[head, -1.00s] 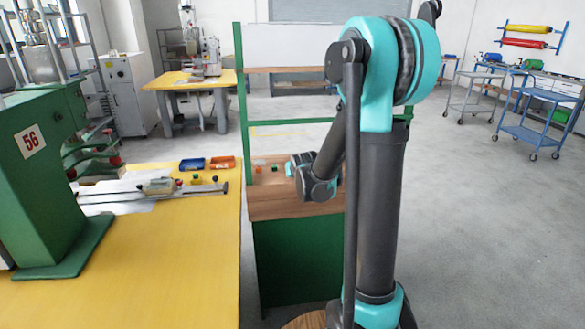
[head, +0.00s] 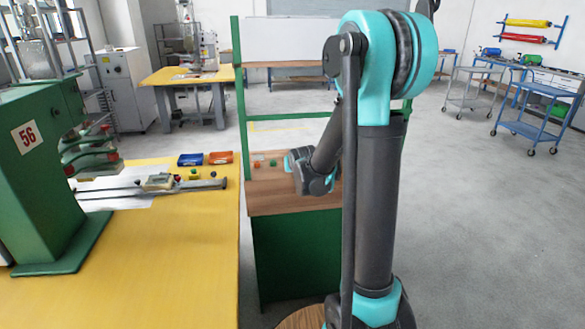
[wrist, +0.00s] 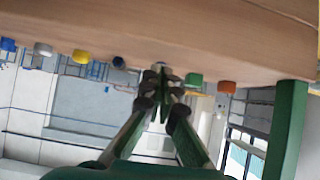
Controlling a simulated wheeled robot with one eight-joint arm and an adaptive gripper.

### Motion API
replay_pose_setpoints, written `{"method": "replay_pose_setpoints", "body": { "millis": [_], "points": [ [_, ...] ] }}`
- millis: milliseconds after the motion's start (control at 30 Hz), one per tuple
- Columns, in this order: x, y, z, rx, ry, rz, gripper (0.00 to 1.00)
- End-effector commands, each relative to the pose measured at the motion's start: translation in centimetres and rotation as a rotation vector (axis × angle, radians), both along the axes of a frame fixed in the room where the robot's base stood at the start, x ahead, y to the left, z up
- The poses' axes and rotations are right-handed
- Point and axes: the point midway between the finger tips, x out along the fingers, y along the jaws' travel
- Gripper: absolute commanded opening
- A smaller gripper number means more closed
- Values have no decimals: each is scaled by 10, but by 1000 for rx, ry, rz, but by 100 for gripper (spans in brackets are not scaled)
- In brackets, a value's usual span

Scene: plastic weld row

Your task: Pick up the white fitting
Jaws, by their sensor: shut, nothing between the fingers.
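The wrist view is upside down, with the wooden tabletop (wrist: 150,28) across the top. A white fitting (wrist: 43,49) stands on it at the left, between a blue and a yellow piece. My gripper (wrist: 160,76) is shut and empty near the middle, its fingers pointing at the tabletop, apart from that fitting. A small pale thing shows at the fingertips; I cannot tell what it is. In the head view my forearm and wrist reach over the wooden bench (head: 290,200); my fingers and the white fitting are hidden there.
A green post (wrist: 287,130) rises at the bench. The yellow table (head: 150,270) with a green machine (head: 40,170) is at the left.

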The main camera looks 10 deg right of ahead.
Motion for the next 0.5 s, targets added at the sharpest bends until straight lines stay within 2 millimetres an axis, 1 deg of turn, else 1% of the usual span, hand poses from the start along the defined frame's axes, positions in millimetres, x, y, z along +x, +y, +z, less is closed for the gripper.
{"method": "replay_pose_setpoints", "body": {
  "millis": [233,500],
  "points": [
    [0,0,1,0,0,0,0],
    [2,0,16,0,0,0,0]
  ]
}}
